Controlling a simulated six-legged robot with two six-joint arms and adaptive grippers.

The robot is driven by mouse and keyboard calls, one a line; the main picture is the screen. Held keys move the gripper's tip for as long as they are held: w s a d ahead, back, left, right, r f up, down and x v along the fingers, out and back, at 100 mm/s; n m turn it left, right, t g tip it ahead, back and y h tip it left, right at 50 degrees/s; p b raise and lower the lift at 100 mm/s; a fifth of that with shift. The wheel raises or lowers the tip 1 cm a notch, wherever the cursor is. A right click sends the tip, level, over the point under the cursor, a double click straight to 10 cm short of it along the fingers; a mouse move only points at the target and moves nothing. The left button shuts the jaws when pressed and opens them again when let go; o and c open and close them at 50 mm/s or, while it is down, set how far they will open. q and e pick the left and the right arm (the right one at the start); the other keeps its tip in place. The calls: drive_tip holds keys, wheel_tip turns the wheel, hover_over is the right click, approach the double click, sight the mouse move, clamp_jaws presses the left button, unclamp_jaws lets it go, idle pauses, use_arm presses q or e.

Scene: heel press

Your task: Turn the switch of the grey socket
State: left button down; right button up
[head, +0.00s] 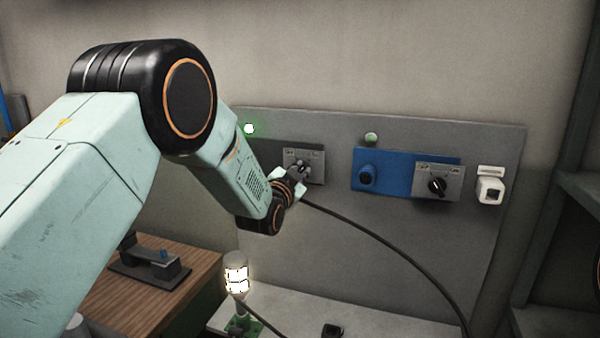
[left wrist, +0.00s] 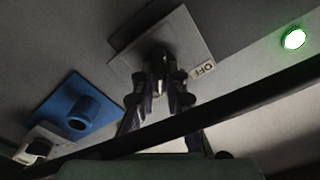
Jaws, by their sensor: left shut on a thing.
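The switch plate (head: 317,167) of the left station is light grey and sits on the grey wall panel; it also shows in the left wrist view (left wrist: 190,38) with an "OFF" label. My left gripper (head: 300,172) is at this plate, its fingers (left wrist: 160,88) shut on the switch knob (left wrist: 160,60). The knob's exact angle is hard to tell behind the fingers. The grey socket itself is hidden behind my left arm. A black cable (head: 385,232) comes out from behind the gripper and runs down right. My right gripper is not in view.
A green lamp (head: 249,128) glows above the left station. To the right are a blue socket (head: 367,175), its black-knobbed switch (head: 437,185), a paler lamp (head: 371,138) and a white plug-like fitting (head: 490,188). A lit lamp (head: 236,275) stands below near a wooden bench (head: 150,310).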

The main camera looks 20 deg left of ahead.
use_arm(q)
drive_tip(key=shift+n, duration=0.3)
drive_tip(key=n+b, duration=0.1)
drive_tip(key=n, duration=0.2)
drive_tip(key=shift+a, duration=0.1)
drive_tip(key=shift+a+f+n+b, duration=0.15)
drive_tip(key=shift+n+b, duration=0.65)
drive_tip(key=shift+n, duration=1.75)
drive_tip(key=shift+a+r+n+b, duration=0.1)
drive_tip(key=shift+n+b, duration=0.7)
drive_tip(key=shift+n, duration=1.75)
drive_tip(key=c, duration=1.4)
unclamp_jaws()
drive_tip(key=shift+s, duration=0.15)
